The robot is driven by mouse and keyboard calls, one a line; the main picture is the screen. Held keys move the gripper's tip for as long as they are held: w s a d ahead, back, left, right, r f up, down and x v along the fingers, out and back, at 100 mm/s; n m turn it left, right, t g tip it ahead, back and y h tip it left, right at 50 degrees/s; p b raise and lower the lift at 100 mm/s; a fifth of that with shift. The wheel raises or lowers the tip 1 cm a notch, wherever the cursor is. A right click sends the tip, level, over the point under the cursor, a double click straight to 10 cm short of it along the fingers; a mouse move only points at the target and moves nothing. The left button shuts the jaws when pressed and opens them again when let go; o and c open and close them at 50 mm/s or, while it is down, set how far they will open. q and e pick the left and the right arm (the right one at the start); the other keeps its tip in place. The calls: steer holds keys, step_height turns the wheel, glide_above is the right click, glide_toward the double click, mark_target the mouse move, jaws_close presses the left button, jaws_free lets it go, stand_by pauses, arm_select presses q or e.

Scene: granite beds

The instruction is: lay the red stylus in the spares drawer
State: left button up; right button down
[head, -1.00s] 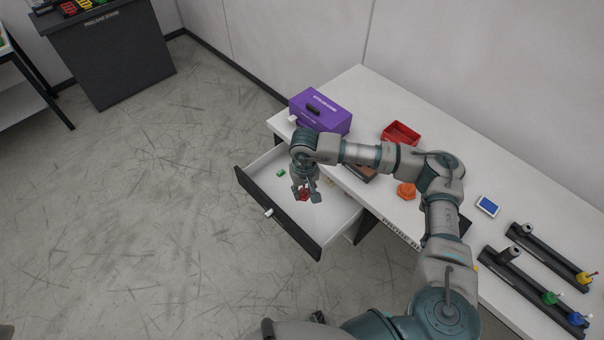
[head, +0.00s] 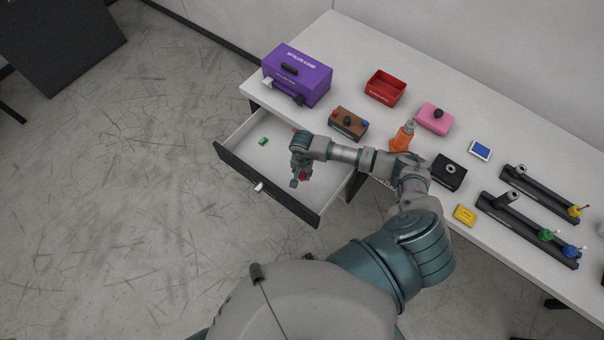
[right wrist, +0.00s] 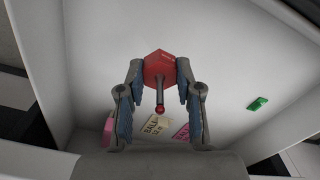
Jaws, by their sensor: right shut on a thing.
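The spares drawer (head: 234,170) is pulled open at the left end of the bench, with a dark front and white inside. My right gripper (head: 299,181) is over its right part. The right wrist view shows the fingers (right wrist: 160,70) shut on the red stylus (right wrist: 160,66), a red hexagonal body with a dark stem and red ball tip. The white drawer floor (right wrist: 228,70) lies behind it. I cannot tell whether the stylus touches the floor. In the head view the stylus (head: 306,175) is mostly hidden by the gripper. My left gripper is not in view.
In the drawer lie a small green piece (right wrist: 258,104), labelled cards (right wrist: 155,124) and a pink piece (right wrist: 108,128). On the bench are a purple case (head: 305,80), a brown block (head: 349,121), a red tray (head: 386,86) and an orange bottle-like thing (head: 402,139).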

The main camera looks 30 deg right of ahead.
mark_target(304, 175)
steer(key=f, duration=0.3)
steer(key=shift+s+d+f, duration=0.15)
steer(key=shift+d+f, duration=0.05)
steer(key=shift+f, duration=0.05)
steer(key=shift+d+f, duration=0.3)
steer(key=shift+f, duration=0.05)
steer(key=c, duration=0.8)
jaws_free()
steer(key=shift+a, duration=0.15)
steer(key=shift+o, duration=0.2)
steer(key=shift+a, duration=0.15)
steer(key=shift+r, duration=0.1)
step_height(304, 175, up, 11)
steer(key=shift+r, duration=0.5)
